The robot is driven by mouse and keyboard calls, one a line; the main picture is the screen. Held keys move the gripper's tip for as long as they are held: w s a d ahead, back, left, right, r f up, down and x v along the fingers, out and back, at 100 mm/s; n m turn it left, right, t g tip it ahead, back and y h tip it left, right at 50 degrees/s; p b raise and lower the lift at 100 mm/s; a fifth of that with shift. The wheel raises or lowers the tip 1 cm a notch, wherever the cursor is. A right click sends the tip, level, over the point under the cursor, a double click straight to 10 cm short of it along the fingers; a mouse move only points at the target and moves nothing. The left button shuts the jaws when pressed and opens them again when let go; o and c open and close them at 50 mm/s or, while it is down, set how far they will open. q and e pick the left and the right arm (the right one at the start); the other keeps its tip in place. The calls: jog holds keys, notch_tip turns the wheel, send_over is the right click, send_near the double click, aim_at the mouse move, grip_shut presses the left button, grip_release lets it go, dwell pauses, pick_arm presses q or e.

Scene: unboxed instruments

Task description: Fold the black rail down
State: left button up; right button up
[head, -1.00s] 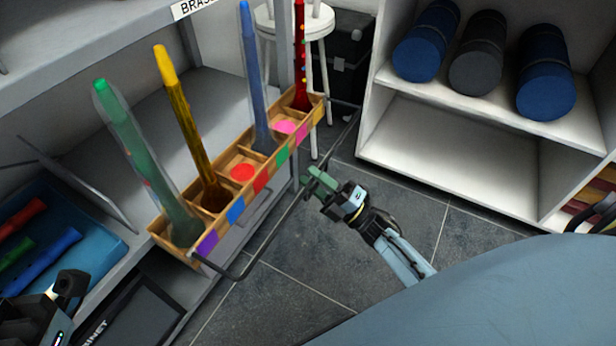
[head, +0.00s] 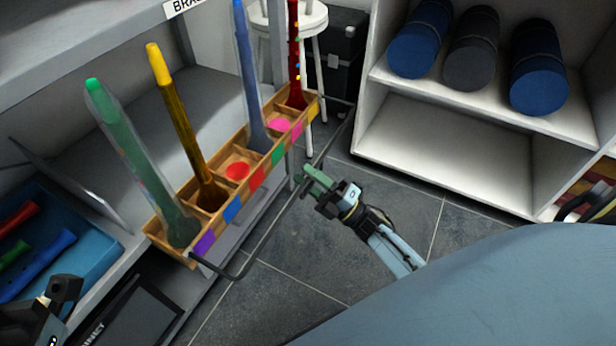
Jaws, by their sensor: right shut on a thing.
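The black rail (head: 264,239) is a thin dark bar with bent ends. It runs along the front of a wooden rack (head: 220,222), standing out from it over the floor, with its near end at the rack's lower left corner. My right gripper (head: 311,182), with green fingers, is shut on the rail around the middle of its long stretch. The fingers hide a short piece of the rail there. My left gripper (head: 52,297) is at the lower left edge, partly out of view, away from the rail; its jaws do not show clearly.
Green (head: 140,155), yellow (head: 180,115), blue (head: 250,75) and red (head: 294,60) tubes stand in the rack. A blue tray (head: 85,250) with coloured tubes is at left. A white shelf (head: 440,135) with drums stands at right. The tiled floor (head: 300,255) below the rail is clear.

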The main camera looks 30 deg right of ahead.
jog(key=v, duration=1.3)
jog(key=shift+s, duration=0.1)
